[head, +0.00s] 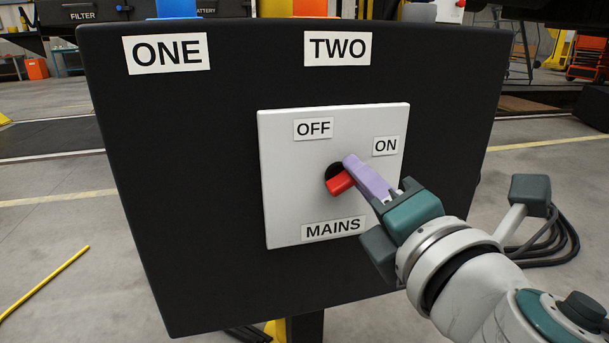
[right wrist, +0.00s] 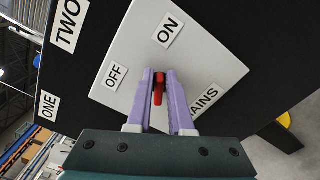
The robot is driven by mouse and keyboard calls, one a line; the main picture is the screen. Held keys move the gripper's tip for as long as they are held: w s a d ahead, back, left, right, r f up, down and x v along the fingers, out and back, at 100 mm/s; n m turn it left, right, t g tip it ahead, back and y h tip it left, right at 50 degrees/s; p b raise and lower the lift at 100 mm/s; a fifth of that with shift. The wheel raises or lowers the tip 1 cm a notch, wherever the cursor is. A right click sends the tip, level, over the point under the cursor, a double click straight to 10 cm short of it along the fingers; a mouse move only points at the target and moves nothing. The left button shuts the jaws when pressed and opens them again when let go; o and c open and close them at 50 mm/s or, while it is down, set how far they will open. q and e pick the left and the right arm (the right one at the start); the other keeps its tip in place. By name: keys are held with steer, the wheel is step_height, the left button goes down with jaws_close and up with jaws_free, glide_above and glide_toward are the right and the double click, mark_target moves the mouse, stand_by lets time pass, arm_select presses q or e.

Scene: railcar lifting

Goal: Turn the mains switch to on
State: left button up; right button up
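The mains switch has a red handle (head: 341,183) on a dark round hub, set in a white plate (head: 280,215) labelled OFF, ON and MAINS. My right gripper (head: 357,172) reaches in from the lower right, its purple fingers at the handle. In the right wrist view the red handle (right wrist: 158,88) sits between the two closely spaced fingertips (right wrist: 160,80). In that view the ON label lies just beyond the handle, with OFF to the left. The exact handle angle is hard to tell. My left gripper is not in view.
The white plate is on a large black panel (head: 180,210) with labels ONE (head: 167,53) and TWO (head: 338,48) above. A yellow rod (head: 45,283) lies on the floor at left.

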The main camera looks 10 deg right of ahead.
steer(key=o, duration=0.3)
steer(key=shift+o, duration=0.2)
steer(key=s+b, duration=0.1)
steer(key=s, duration=0.9)
steer(key=shift+d, duration=0.15)
